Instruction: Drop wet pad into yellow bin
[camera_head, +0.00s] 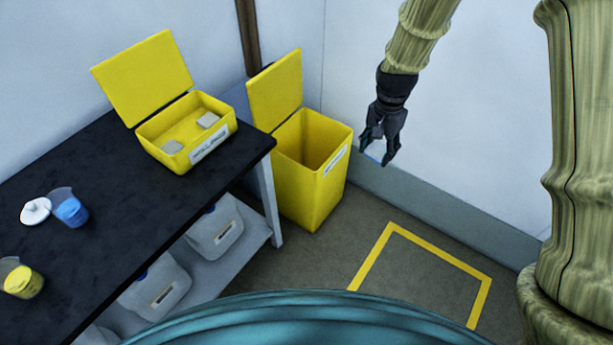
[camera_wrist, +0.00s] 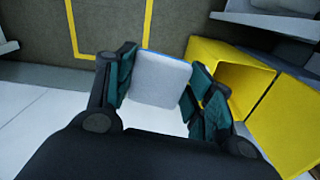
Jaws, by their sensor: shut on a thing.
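My gripper (camera_head: 380,150) is shut on a pale pad with a blue edge (camera_head: 376,150). In the wrist view the pad (camera_wrist: 160,80) sits between the two dark green finger pads of my gripper (camera_wrist: 158,88). The tall yellow bin (camera_head: 318,183) stands on the floor beside the table with its lid raised and its opening dark and empty as far as I can see. The gripper is to the right of the bin in the head view, apart from it. In the wrist view the bin (camera_wrist: 225,68) is to the right of the pad.
A black-topped table (camera_head: 120,215) is at left. On it are a smaller open yellow box (camera_head: 182,158) holding two pale pads, a blue beaker (camera_head: 70,210) and a yellow beaker (camera_head: 22,281). White jugs (camera_head: 215,228) stand below. A yellow floor outline (camera_head: 437,250) marks bare floor.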

